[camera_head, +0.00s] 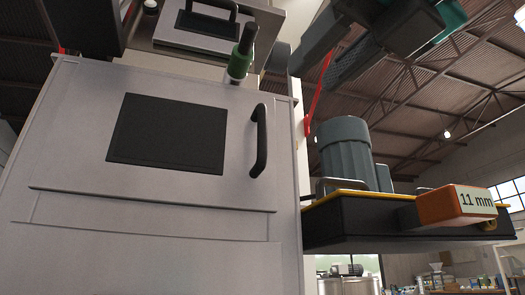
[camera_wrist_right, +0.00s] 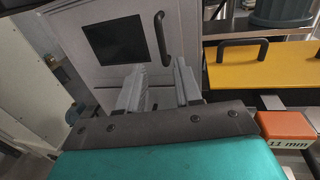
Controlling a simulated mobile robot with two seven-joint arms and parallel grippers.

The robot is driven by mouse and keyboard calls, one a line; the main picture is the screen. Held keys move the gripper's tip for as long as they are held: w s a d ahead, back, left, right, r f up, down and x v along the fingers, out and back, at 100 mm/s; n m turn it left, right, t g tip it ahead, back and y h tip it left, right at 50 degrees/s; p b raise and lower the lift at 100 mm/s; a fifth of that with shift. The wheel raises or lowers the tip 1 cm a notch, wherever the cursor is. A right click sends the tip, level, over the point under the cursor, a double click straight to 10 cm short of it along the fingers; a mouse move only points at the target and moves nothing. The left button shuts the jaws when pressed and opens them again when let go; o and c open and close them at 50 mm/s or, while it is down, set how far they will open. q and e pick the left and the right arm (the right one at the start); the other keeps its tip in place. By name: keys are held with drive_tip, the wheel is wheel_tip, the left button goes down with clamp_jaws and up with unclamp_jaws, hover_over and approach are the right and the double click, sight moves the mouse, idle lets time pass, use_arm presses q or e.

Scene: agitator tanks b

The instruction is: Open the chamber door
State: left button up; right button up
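The chamber door (camera_head: 80,120) is the light grey front panel of a cabinet, with a dark rectangular window (camera_head: 167,134) and a black vertical bar handle (camera_head: 259,141) near its right edge. It looks closed. In the right wrist view the door (camera_wrist_right: 95,73), window (camera_wrist_right: 117,40) and handle (camera_wrist_right: 162,38) lie beyond the fingers. My right gripper (camera_head: 313,76) is at the upper right, above and to the right of the handle. In the wrist view my right gripper (camera_wrist_right: 160,68) is open and empty, its fingers apart and short of the handle. My left gripper is not visible.
A green-and-grey cylindrical part (camera_head: 240,55) stands at the cabinet's top edge. To the right are a grey ribbed motor (camera_head: 346,150), a dark platform (camera_head: 350,222) with yellow top, and an orange block (camera_head: 455,205) marked "11 mm". The space before the door looks clear.

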sight(265, 122)
drive_tip(key=p+x, duration=0.4)
drive_tip(key=x, duration=0.8)
drive_tip(key=shift+w, duration=0.2)
drive_tip(key=shift+w+a, duration=0.3)
drive_tip(key=shift+w, duration=0.1)
clamp_jaws()
